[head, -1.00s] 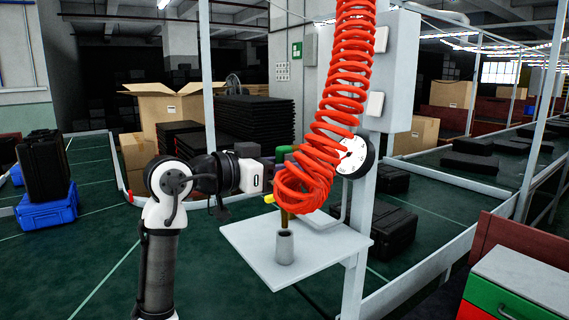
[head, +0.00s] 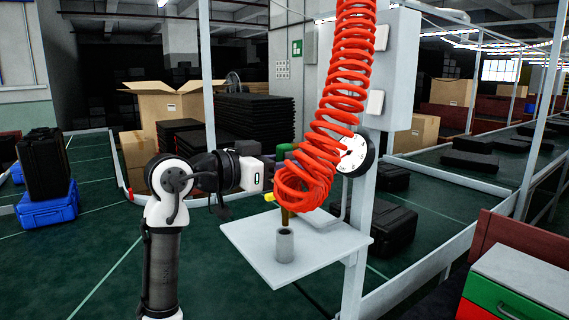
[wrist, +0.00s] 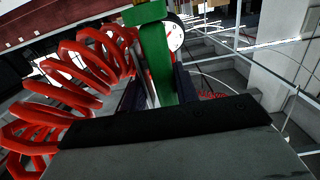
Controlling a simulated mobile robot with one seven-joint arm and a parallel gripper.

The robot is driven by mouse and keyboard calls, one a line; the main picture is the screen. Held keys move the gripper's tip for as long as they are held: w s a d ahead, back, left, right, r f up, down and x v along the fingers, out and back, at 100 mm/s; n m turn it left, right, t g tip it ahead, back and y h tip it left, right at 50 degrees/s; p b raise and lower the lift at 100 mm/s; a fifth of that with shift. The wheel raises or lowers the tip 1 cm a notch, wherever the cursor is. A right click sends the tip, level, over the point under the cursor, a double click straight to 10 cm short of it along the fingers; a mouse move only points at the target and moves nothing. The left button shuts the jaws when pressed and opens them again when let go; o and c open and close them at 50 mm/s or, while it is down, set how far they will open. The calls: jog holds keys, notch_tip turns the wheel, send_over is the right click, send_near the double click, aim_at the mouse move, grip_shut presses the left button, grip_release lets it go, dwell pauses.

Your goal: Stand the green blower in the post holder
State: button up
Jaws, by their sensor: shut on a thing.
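The green blower (head: 283,149) is partly hidden behind the red coiled hose in the head view. Its yellow part (head: 269,197) and brownish nozzle (head: 285,216) show below, the nozzle pointing down. The grey post holder (head: 284,246) stands upright on a light grey shelf (head: 258,247), under the nozzle. The nozzle tip is close to the holder's top; I cannot tell whether it is inside. My gripper (wrist: 160,88) is shut on the blower's green body (wrist: 159,62) in the wrist view. Its fingertips are mostly hidden in the head view.
The red coiled hose (head: 335,110) hangs directly in front of the blower. A grey post with a round gauge (head: 355,154) stands right of it. Black cases (head: 388,228) lie behind the shelf. The shelf around the holder is clear.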

aim_at(284, 199)
jog(key=shift+f+b, duration=2.55)
jog(key=shift+f, duration=1.05)
jog(key=o, duration=0.8)
jog(key=shift+a, duration=0.1)
jog(key=b+v, duration=0.3)
jog(key=v, duration=1)
jog(key=shift+s+a, duration=0.2)
jog(key=shift+a, duration=0.15)
